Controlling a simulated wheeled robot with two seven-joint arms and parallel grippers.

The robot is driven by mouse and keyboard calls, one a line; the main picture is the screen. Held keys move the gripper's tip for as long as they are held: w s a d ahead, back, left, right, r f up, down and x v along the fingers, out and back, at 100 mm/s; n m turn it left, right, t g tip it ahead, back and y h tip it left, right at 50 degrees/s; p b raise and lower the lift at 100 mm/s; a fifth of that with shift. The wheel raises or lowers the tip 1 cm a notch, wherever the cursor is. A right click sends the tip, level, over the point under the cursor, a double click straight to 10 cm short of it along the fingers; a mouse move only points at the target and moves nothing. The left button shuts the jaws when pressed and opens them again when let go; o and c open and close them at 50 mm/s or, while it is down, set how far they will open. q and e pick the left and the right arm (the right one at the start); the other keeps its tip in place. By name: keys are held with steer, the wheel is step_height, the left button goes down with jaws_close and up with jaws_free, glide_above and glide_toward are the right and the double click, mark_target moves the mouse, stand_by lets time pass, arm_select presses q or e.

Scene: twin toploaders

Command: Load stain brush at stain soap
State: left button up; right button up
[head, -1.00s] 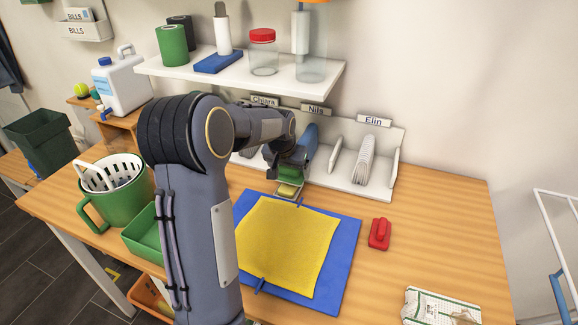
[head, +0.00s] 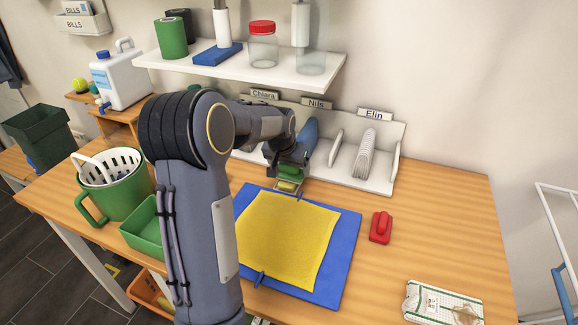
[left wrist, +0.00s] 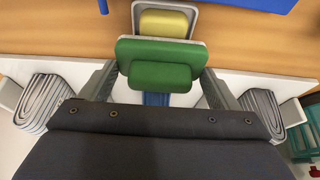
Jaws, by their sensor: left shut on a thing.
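The stain brush is a green block with a rounded green handle (left wrist: 160,75); its green shows small in the head view (head: 289,171). My left gripper (head: 287,158) is shut on it, with a finger at either side in the left wrist view. The stain soap is a yellow bar (left wrist: 165,22) in a grey dish, at the back edge of the blue board; it also shows in the head view (head: 288,186). The brush is right by the soap and overlaps the near part of the dish in the wrist view. I cannot tell whether they touch. My right gripper is out of view.
A yellow cloth (head: 287,240) lies on a blue board (head: 345,235). A white rack (head: 375,182) with name labels stands behind. A green tray (head: 143,232) and green bucket (head: 122,203) stand left.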

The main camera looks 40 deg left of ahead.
arm_select(q)
steer(key=shift+f+b, duration=0.4)
steer(key=shift+f, duration=0.1)
stand_by(1.2)
steer(key=shift+r, duration=0.1)
steer(key=shift+r+p, duration=2.7)
steer(key=shift+r, duration=0.75)
